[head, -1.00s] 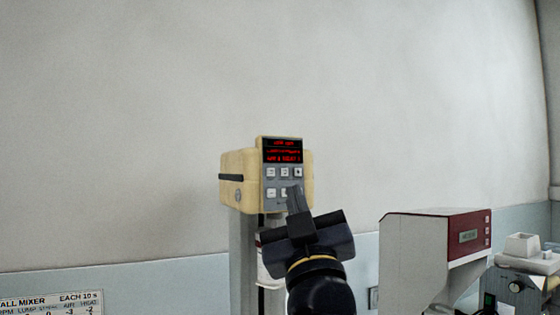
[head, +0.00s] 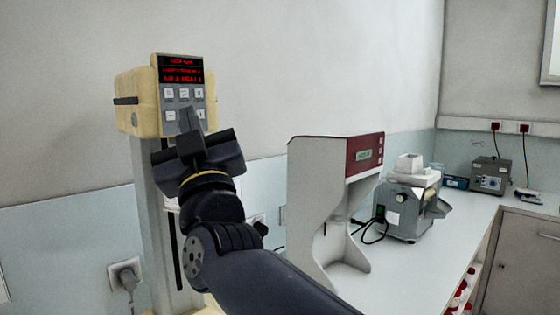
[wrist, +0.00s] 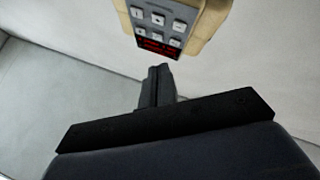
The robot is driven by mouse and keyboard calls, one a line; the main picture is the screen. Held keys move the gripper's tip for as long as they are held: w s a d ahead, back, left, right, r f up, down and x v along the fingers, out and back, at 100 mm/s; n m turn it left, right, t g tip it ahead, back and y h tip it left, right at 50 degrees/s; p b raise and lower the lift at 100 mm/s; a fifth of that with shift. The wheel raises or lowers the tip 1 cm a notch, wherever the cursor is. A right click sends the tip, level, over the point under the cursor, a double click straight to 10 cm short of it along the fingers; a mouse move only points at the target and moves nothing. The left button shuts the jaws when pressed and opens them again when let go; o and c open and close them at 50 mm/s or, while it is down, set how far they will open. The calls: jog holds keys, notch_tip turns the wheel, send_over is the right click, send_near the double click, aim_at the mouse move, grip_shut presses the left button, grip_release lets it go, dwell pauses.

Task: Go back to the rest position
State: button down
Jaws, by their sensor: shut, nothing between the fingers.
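My gripper (head: 188,122) is shut and empty. In the head view its fingertips overlap the lower buttons of the keypad on the cream mixer head (head: 140,103). The mixer head has a red lit display (head: 182,70) above grey buttons and stands on a grey column. In the wrist view the shut fingers (wrist: 158,85) point toward the keypad panel (wrist: 155,20), with a gap showing between them and the panel. My arm reaches up from the bottom of the head view and hides part of the column.
Right of my arm stands a white cabinet-like machine with a red top (head: 365,155). Beyond it are a grey device (head: 405,210) and a small box instrument (head: 490,176) on the white bench. A wall socket with a plug (head: 126,276) is at lower left. The upper wall is clear.

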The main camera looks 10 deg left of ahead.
jog(key=s+d, duration=0.2)
jog(key=s+d+b, duration=0.1)
jog(key=d, duration=0.1)
jog(key=shift+s+r, duration=0.15)
jog(key=shift+r, duration=0.1)
dwell(0.4)
